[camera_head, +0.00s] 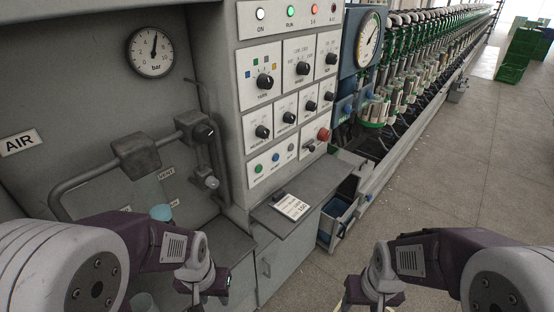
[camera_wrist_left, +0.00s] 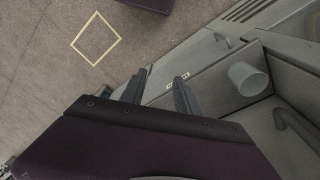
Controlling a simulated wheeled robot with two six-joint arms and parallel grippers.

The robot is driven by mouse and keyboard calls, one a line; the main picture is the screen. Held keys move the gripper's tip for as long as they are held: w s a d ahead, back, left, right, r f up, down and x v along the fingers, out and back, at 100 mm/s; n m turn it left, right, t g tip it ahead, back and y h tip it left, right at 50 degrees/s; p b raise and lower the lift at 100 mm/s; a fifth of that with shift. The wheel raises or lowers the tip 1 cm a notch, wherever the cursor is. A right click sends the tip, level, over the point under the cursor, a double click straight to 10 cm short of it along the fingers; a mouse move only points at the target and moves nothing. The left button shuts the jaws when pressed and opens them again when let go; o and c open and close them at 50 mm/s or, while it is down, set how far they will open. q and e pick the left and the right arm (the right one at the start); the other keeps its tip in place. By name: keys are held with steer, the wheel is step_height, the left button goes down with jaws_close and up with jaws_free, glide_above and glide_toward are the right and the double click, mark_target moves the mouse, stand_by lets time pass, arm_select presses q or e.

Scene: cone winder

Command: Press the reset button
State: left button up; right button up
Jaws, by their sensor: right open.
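The control panel's lowest row has a green button (camera_head: 258,169), a blue button (camera_head: 276,157) and a small grey button (camera_head: 290,147). Their small labels are too blurred to read surely, so I cannot tell which is the reset button. A red round knob (camera_head: 323,134) sits above and to the right of them. My left gripper (camera_head: 203,292) is low in front of the cabinet, below the buttons and apart from them. Its two fingers stand apart and empty in the left wrist view (camera_wrist_left: 158,90). My right gripper (camera_head: 372,300) is open at the bottom edge, its fingertips mostly out of view.
A grey shelf (camera_head: 268,215) with a printed card (camera_head: 292,206) juts out below the buttons. An open drawer (camera_head: 340,208) is right of it. Pipes (camera_head: 95,180) and a light-blue cup (camera_head: 161,212) are at left. Free floor (camera_head: 440,190) lies at right.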

arm_select(q)
jaws_close()
stand_by(1.4)
